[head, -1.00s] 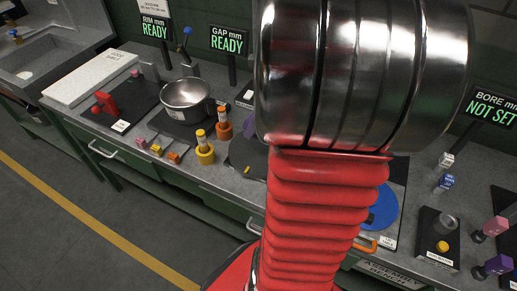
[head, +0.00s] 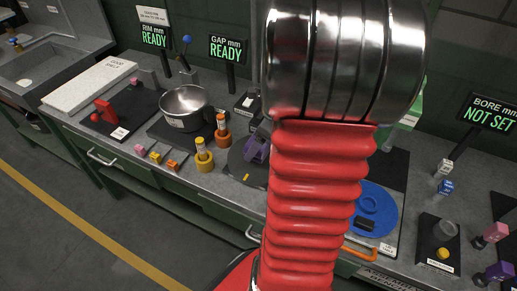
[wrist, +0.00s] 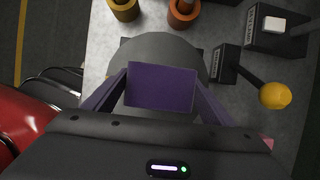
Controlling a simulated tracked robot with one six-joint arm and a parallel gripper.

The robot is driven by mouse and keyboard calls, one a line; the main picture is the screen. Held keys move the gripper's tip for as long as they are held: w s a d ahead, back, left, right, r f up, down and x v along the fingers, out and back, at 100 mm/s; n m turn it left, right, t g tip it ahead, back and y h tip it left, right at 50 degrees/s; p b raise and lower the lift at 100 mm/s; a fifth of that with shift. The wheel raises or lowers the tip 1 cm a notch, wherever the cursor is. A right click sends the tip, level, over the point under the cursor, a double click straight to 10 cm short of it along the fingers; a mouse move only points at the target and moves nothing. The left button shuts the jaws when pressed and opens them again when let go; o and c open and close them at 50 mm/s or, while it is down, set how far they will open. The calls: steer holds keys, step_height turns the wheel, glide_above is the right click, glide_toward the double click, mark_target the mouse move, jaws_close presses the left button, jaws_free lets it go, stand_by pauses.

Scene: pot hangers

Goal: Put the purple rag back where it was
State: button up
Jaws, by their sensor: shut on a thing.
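The purple rag (wrist: 162,86) shows in the wrist view as a flat, roughly square purple face between my two fingers. My gripper (wrist: 161,74) is shut on it, over or on a round grey disc (wrist: 165,47); I cannot tell whether the rag touches the disc. In the head view, purple (head: 257,148) shows just left of my red arm, at the dark grey disc (head: 240,165). My arm hides part of the gripper and the bench there.
Yellow (head: 204,160) and orange (head: 222,136) holders stand left of the disc, with a steel pot (head: 185,106) beyond. A blue disc (head: 374,210) lies right of my arm. In the wrist view, a yellow ball knob (wrist: 275,95) stands close right of the gripper.

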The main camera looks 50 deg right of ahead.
steer(key=shift+f, duration=1.6)
steer(key=o, duration=1.2)
steer(key=shift+f, duration=0.1)
steer(key=v, duration=1.2)
